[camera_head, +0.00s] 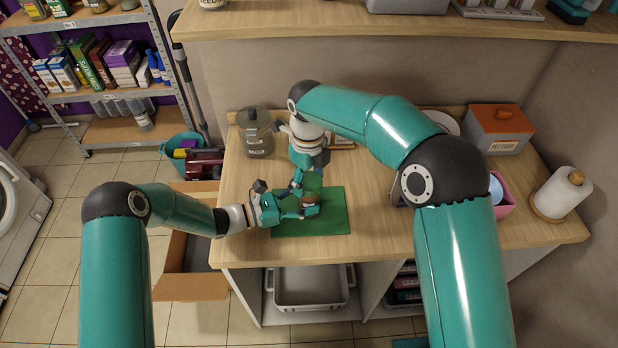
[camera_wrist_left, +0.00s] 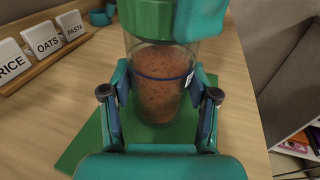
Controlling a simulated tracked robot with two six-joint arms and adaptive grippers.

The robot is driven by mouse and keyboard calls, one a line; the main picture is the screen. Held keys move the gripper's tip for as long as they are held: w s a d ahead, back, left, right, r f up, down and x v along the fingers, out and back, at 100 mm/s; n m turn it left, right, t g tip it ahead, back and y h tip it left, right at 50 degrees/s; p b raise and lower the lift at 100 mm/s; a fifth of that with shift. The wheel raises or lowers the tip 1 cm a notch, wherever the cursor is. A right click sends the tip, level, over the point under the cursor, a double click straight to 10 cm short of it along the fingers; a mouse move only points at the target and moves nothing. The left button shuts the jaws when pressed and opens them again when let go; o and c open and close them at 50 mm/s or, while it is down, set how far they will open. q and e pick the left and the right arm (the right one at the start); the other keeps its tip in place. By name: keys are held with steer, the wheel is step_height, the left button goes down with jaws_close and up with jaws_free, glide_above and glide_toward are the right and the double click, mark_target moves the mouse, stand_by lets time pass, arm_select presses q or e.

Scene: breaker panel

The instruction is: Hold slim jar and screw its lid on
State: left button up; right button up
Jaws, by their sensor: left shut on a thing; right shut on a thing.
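The slim jar (camera_wrist_left: 160,85) is clear, with brown grainy contents, and stands upright over the green mat (camera_head: 338,218). My left gripper (camera_head: 305,208) is shut around the jar's sides, one finger on each side in the left wrist view (camera_wrist_left: 160,112). The green lid (camera_wrist_left: 150,20) is at the jar's mouth, cut off by the top of the left wrist view. My right gripper (camera_head: 305,183) comes from above and is shut on the lid; part of it shows in the left wrist view (camera_wrist_left: 203,20). Whether the lid is seated on the rim cannot be told.
A large lidded jar (camera_head: 257,135) stands behind left on the wooden counter (camera_head: 375,225). A pet food box (camera_head: 497,130), a pink bin (camera_head: 503,195) and a paper roll (camera_head: 562,193) are at the right. Labelled tiles (camera_wrist_left: 42,38) stand behind.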

mark_target(308, 180)
arm_select(q)
steer(key=shift+w, duration=0.15)
arm_select(e)
steer(key=o, duration=0.7)
steer(key=shift+s+a, duration=0.1)
steer(key=shift+s, duration=0.1)
steer(key=shift+o, duration=1.3)
steer(key=shift+w, duration=0.1)
step_height(308, 180, up, 12)
steer(key=shift+w+f, duration=0.1)
arm_select(q)
steer(key=o, duration=1.4)
steer(key=shift+c, duration=0.2)
